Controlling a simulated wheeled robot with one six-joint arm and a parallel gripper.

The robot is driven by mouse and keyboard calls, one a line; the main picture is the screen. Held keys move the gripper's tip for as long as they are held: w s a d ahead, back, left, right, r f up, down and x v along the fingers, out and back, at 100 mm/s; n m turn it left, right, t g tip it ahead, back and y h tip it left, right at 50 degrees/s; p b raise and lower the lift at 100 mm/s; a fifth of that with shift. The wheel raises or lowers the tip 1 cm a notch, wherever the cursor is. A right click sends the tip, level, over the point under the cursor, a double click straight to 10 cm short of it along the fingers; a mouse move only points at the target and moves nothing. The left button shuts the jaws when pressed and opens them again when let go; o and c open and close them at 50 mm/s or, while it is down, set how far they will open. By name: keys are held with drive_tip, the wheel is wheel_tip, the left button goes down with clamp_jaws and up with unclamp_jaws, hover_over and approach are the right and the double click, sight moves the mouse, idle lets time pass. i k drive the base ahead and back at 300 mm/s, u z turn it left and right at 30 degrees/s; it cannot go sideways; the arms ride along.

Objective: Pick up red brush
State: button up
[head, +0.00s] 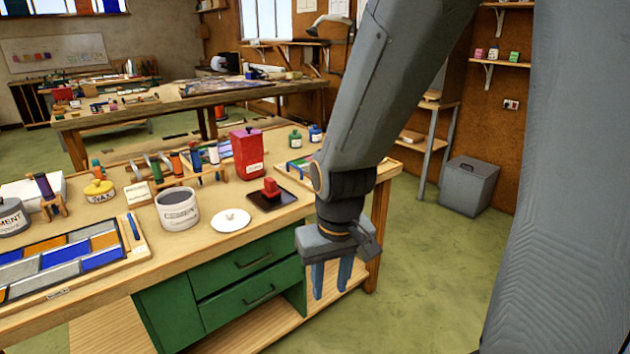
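A small red block-shaped object with a raised top (270,188), which may be the red brush, sits on a dark square tray (286,203) near the workbench's right end. No other object is clearly a red brush. My gripper (331,282) points down with its two blue fingers apart and nothing between them. It is in front of the bench's right end, to the right of and lower in the picture than the red object, and apart from it.
A white dish (231,220) and a cement tub (178,210) stand left of the tray. A tall red canister (246,154) stands behind it. The leaded panel (65,258) lies at the left. Green drawers (245,270) are below the benchtop. Open floor lies right.

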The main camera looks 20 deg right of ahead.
sight(270, 193)
drive_tip(key=z, duration=0.55)
drive_tip(key=i, duration=1.8)
drive_tip(key=u, duration=0.65)
